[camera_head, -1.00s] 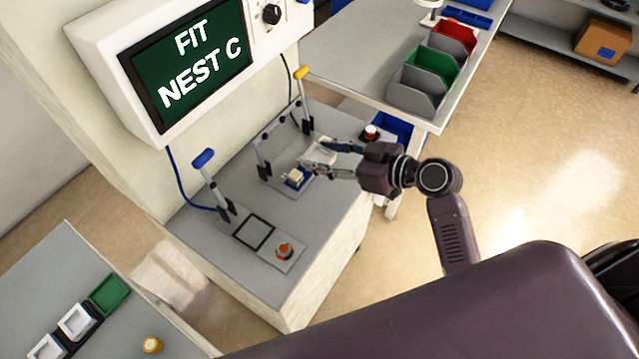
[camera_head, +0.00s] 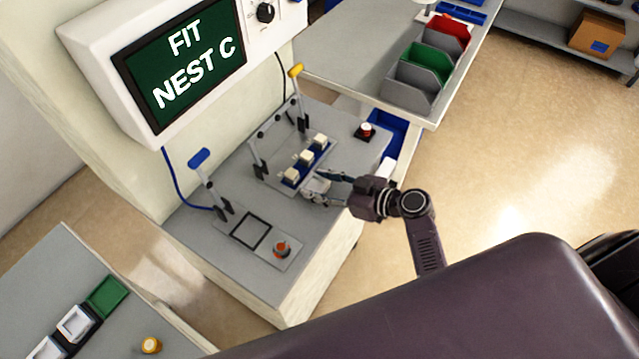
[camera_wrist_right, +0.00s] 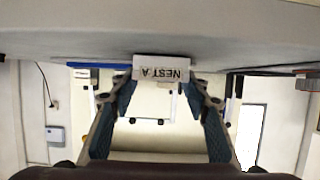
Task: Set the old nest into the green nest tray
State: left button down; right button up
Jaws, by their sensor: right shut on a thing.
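My right gripper (camera_head: 320,188) is shut on a small whitish nest (camera_head: 317,185), the old nest, just in front of the row of pale blocks at the machine. In the right wrist view the nest's label (camera_wrist_right: 163,74) reads NEST A, upside down, between the fingertips (camera_wrist_right: 163,88). The green nest tray (camera_head: 107,297) lies empty on the grey table at the lower left, far from the gripper. My left gripper is out of view.
Two white nests (camera_head: 74,324) sit in dark holders beside the green tray, near a yellow round part (camera_head: 151,345). A floor gap separates bench and table.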

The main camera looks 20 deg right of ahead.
jog(key=shift+f, duration=0.1)
jog(key=shift+f+b, duration=0.1)
jog(key=shift+b, duration=0.2)
jog(key=o, duration=1.2)
jog(key=shift+o, duration=0.2)
jog(key=shift+r+p, duration=0.35)
jog(key=shift+p, duration=0.1)
jog(key=b+v, duration=0.2)
jog(key=v, duration=1)
jog(key=shift+b, duration=0.4)
